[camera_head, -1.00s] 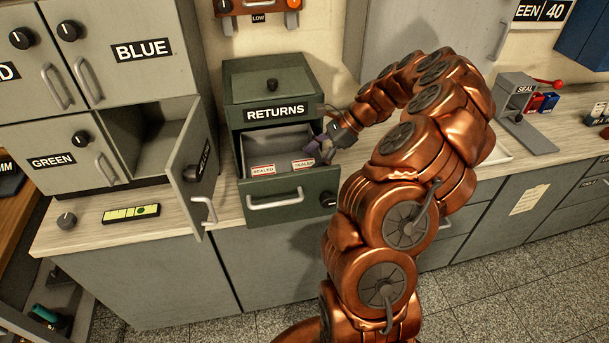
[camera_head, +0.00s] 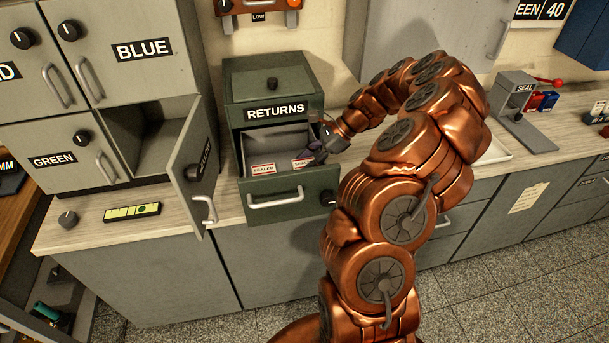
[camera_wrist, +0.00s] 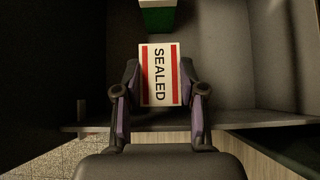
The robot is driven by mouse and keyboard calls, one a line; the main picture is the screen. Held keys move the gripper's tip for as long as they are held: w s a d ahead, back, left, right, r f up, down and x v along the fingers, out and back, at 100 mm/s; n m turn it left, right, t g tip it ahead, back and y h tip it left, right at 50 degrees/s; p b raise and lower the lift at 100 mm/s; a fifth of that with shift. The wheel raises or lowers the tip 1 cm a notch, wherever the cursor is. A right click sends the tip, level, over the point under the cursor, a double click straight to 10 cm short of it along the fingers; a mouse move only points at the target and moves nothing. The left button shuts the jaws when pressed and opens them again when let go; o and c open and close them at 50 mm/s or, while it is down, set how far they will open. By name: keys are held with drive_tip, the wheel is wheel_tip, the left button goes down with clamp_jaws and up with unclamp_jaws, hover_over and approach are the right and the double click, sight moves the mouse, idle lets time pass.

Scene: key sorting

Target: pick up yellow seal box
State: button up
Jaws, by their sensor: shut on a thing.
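The RETURNS drawer (camera_head: 318,184) is pulled open and holds two boxes with white-and-red SEALED labels, one at the left (camera_head: 263,169) and one at the right (camera_head: 301,163). My gripper (camera_head: 312,155) is down in the drawer at the right box. In the wrist view, my gripper (camera_wrist: 160,88) is shut on a SEALED box (camera_wrist: 160,75), one finger on each side. Its label fills the top and its side colour is hidden, so I cannot confirm yellow. The other box (camera_wrist: 157,18) shows a green side at the top of that view.
The grey cabinet door (camera_head: 190,172) stands open just left of the drawer. A yellow-green panel (camera_head: 132,212) lies on the counter (camera_head: 90,230). A SEAL press (camera_head: 520,110) and a white tray (camera_head: 497,152) are at the right.

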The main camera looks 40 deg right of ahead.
clamp_jaws()
